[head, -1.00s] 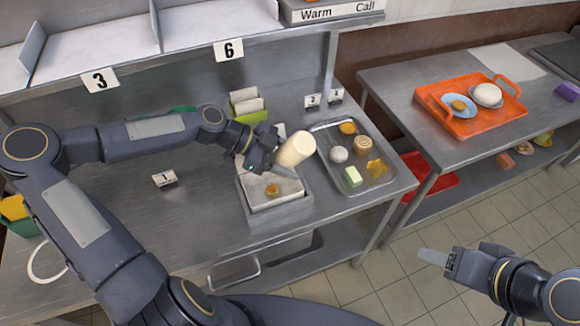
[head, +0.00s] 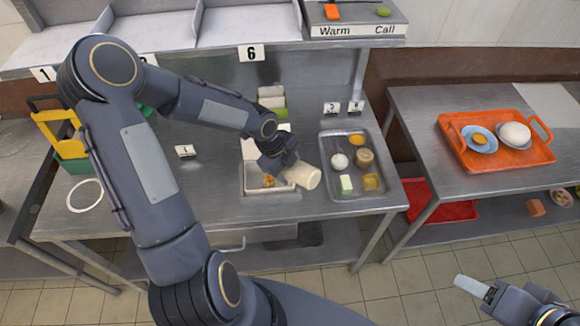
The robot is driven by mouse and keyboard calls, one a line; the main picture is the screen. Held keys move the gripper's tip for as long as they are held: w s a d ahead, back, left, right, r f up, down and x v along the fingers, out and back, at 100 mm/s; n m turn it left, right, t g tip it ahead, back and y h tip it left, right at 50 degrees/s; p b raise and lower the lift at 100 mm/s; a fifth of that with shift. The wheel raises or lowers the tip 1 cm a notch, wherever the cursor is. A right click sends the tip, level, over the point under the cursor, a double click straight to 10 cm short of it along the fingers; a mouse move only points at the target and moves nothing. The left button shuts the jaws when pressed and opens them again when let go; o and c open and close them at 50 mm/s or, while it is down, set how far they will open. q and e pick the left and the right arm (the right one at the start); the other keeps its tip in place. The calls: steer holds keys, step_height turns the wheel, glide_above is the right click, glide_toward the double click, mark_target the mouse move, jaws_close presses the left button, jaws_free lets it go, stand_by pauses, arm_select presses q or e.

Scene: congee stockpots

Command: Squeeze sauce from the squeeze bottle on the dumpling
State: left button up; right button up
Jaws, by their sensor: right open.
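The squeeze bottle (head: 308,177) is cream-coloured and lies tilted nearly sideways in the head view, its broad end to the right. My left gripper (head: 285,168) is shut on it at the left end; the nozzle is hard to make out. A small orange-brown piece, seemingly the dumpling (head: 268,181), sits in a square metal tray (head: 252,192) just left of and below the gripper. I cannot tell whether any sauce is on it.
A metal tray (head: 334,188) with several food pieces stands right of the bottle. An orange tray (head: 545,155) with bowls is on the right table. Number cards (head: 185,151) stand on the counter. The counter's left part is mostly clear.

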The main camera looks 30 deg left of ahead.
arm_select(q)
steer(key=y+b, duration=0.1)
steer(key=b, duration=0.3)
steer(key=f+y+b, duration=0.1)
steer(key=y+b, duration=0.1)
steer(key=b, duration=0.2)
steer(key=shift+m+t+b, duration=0.3)
steer(key=shift+t+b, duration=0.1)
steer(key=a+y+b, duration=0.1)
steer(key=y+b, duration=0.1)
steer(key=a+r+t+y+b, duration=0.1)
steer(key=b, duration=0.2)
steer(key=w+a+r+y+b, duration=0.1)
steer(key=a+y+b, duration=0.1)
steer(key=shift+a+m+t+y+b, duration=0.1)
steer(key=shift+m+t+y+b, duration=0.2)
steer(key=shift+b, duration=0.05)
steer(key=a+r+m+t+y, duration=0.1)
steer(key=a+r+y, duration=0.1)
steer(key=r+y, duration=0.3)
steer(key=w+a+r+m+t+y, duration=0.1)
steer(key=r+y, duration=0.4)
steer(key=r, duration=0.6)
steer(key=shift+a+t, duration=0.8)
